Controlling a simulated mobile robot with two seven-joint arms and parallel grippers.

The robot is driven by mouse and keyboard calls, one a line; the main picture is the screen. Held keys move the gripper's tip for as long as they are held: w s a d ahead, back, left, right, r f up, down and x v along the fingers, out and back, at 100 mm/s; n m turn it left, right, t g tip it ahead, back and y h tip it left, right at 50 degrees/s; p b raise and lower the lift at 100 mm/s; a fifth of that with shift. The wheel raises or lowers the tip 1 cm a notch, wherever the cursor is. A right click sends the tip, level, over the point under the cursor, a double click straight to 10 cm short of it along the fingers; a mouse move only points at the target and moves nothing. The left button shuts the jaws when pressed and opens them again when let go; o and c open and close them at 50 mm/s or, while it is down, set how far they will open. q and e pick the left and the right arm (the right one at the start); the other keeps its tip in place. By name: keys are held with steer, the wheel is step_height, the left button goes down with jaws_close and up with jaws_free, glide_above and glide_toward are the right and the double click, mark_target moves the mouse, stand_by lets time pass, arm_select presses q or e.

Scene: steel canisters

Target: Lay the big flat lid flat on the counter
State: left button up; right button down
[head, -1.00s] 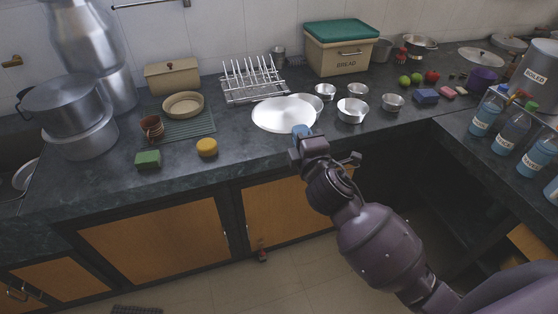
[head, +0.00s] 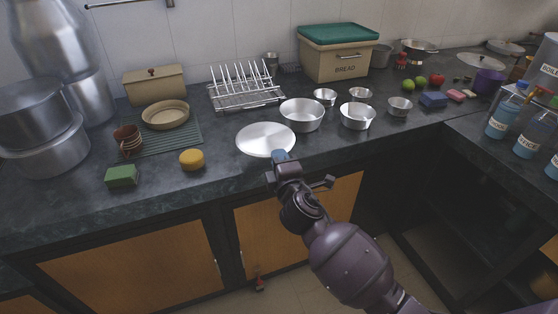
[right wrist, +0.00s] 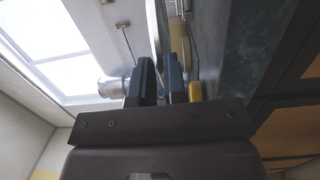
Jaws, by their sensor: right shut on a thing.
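The big flat lid (head: 266,138) is a pale, shiny round disc, seen near the front of the dark counter (head: 225,185) in the head view. My right gripper (head: 280,157) is shut on its near edge. In the right wrist view the lid (right wrist: 157,30) shows nearly edge-on between the two dark fingers (right wrist: 160,80). The lid looks about level and lies over bare counter. I cannot tell whether its underside touches the counter. My left gripper is in neither view.
A steel bowl (head: 302,115) stands close to the right of the lid, with smaller bowls (head: 356,116) beyond. A wire rack (head: 243,88) is behind. Bare counter lies left of the lid.

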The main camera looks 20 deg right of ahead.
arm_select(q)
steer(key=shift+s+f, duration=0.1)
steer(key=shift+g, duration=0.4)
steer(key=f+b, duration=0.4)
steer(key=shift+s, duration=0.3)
arm_select(e)
step_height(320, 180, down, 7)
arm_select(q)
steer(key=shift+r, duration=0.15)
arm_select(e)
steer(key=shift+r, duration=0.1)
steer(key=c, duration=1.2)
jaws_free()
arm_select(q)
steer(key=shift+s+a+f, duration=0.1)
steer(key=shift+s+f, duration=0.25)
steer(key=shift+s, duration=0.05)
arm_select(e)
steer(key=shift+o, duration=0.5)
steer(key=shift+s, duration=0.1)
